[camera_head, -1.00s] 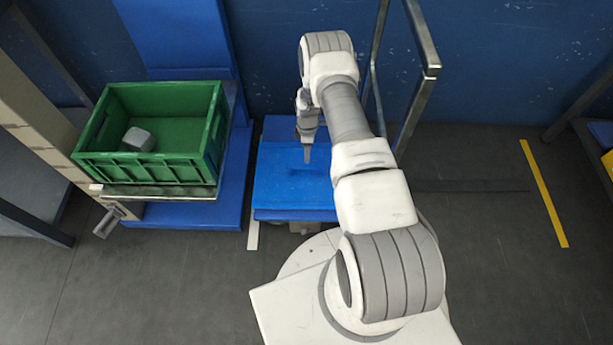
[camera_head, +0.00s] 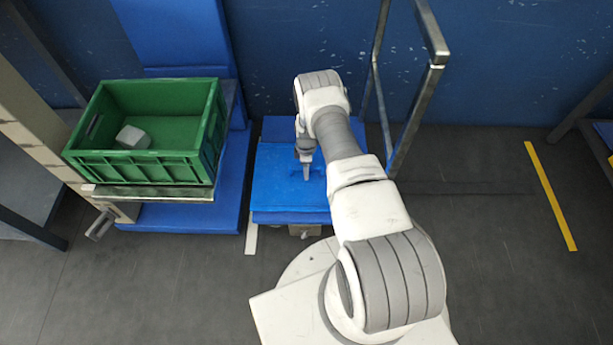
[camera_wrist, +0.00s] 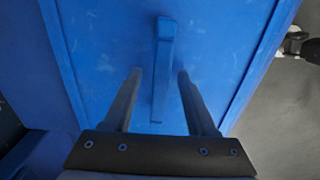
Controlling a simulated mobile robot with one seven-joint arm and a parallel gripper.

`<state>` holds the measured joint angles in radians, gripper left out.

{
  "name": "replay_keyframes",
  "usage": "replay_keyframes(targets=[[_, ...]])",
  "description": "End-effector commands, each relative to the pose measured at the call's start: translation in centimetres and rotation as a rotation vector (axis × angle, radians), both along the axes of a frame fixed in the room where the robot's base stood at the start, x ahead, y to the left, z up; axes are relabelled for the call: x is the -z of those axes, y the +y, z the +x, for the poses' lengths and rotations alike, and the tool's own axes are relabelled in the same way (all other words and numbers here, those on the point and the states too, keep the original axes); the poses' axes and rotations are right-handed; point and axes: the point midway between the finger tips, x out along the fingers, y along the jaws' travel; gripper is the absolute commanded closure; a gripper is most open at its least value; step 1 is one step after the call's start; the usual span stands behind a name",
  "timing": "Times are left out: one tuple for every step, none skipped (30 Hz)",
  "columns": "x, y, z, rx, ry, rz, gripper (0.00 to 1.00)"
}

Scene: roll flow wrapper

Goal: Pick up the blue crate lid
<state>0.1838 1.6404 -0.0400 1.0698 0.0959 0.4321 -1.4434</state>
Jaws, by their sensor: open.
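The blue crate lid (camera_head: 275,188) lies flat on a blue cart or stack in the middle of the head view. In the wrist view the lid (camera_wrist: 100,60) fills most of the picture, with a raised blue bar handle (camera_wrist: 164,60) at its middle. My gripper (camera_head: 306,175) points down over the lid. In the wrist view my gripper (camera_wrist: 158,73) is open, with one finger on each side of the handle. I cannot tell whether the fingers reach down to the handle's height. No finger visibly touches the handle.
A green crate (camera_head: 140,168) with a pale block (camera_head: 133,137) inside stands on a stand at the left. A metal frame (camera_head: 412,105) rises just right of the lid. A blue wall is behind. The dark floor (camera_head: 490,240) at the right is clear.

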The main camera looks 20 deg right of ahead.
Motion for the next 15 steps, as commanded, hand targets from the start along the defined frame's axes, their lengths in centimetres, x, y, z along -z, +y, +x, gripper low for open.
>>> replay_keyframes(targets=[[-0.07, 0.00, 0.00, 0.000, 0.000, 0.000, 0.43], [-0.07, -0.01, -0.01, 0.000, 0.000, 0.000, 0.44], [-0.07, 0.00, -0.02, 0.000, 0.000, 0.000, 0.52], [-0.07, 0.00, -0.02, 0.000, 0.001, 0.000, 0.57], [-0.07, 0.00, -0.02, 0.000, 0.001, 0.000, 0.62], [-0.07, 0.00, -0.02, 0.000, 0.001, 0.000, 0.70], [-0.07, 0.00, -0.02, 0.000, 0.001, 0.000, 0.75], [-0.08, 0.00, -0.02, 0.000, 0.001, 0.000, 0.80], [-0.07, -0.01, -0.04, 0.000, 0.001, 0.000, 0.88], [-0.08, -0.01, -0.04, 0.000, 0.001, 0.000, 0.93], [-0.08, -0.01, -0.04, 0.000, 0.001, 0.000, 0.98], [-0.08, -0.01, -0.04, 0.000, 0.001, 0.000, 1.00], [-0.08, -0.01, -0.04, 0.000, 0.001, 0.000, 1.00], [-0.08, -0.01, -0.04, 0.000, 0.001, 0.000, 1.00], [-0.08, -0.01, -0.04, 0.000, 0.001, 0.000, 1.00]])
